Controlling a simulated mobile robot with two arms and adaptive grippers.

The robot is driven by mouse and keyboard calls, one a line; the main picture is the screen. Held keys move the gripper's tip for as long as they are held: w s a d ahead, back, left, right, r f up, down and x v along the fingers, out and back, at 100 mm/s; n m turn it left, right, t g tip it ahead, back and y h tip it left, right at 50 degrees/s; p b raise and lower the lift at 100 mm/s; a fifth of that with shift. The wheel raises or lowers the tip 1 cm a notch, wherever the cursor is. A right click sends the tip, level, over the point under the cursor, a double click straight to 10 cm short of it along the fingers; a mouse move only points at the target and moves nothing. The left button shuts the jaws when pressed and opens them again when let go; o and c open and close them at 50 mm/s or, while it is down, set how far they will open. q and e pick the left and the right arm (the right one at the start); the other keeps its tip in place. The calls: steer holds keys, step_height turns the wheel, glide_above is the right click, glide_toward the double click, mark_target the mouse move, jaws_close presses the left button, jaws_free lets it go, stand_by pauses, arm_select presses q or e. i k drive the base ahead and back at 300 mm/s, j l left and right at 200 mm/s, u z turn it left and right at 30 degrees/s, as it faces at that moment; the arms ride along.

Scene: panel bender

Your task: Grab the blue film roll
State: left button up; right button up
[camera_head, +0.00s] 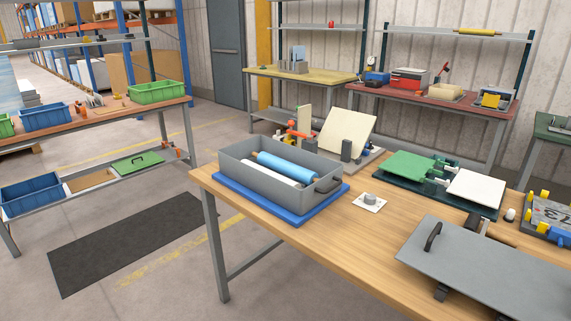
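The blue film roll (286,165) lies in a grey open-topped bin (240,172) on the wooden workbench. It lies lengthwise, with a tan core end showing at its upper left. A white roll (264,169) lies beside it on the near side in the same bin. The bin has a dark handle on its right end and sits on a blue mat (303,217). Neither of my grippers is in view.
The wooden bench (335,244) also bears a small white plate with a knob (370,202), a green-based fixture (436,181), and a grey panel with a handle (487,270). Left shelves (120,110) hold blue and green bins. A dark floor mat (130,240) lies between.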

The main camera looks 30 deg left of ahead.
mark_target(303, 176)
steer(key=u, duration=1.15)
